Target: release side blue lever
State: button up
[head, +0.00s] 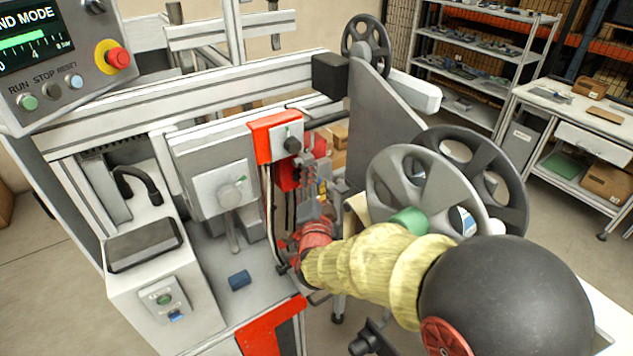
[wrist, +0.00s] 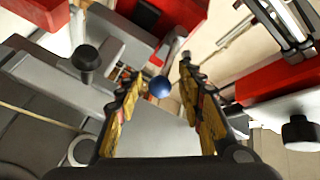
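The side blue lever shows as a round blue knob (wrist: 160,87) in the wrist view, with a grey rod running up and right from it. My gripper (wrist: 160,74) is open, with one yellow-padded finger on each side of the knob in that view. There is a visible gap between each finger and the knob; I cannot tell how deep the knob lies between the fingers. In the head view my red wrist (head: 316,234) is beside the machine's red-and-grey parts, and I cannot make out the blue knob there.
A red bracket (head: 272,136) with a black knob is close to my wrist. Reel wheels (head: 500,180) stand at the right. A red block (wrist: 280,82) and black knobs flank the fingers in the wrist view.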

jog(key=shift+c, duration=0.9)
jog(key=shift+f, duration=0.1)
jog(key=c, duration=0.8)
jog(key=shift+f, duration=0.1)
grip_shut()
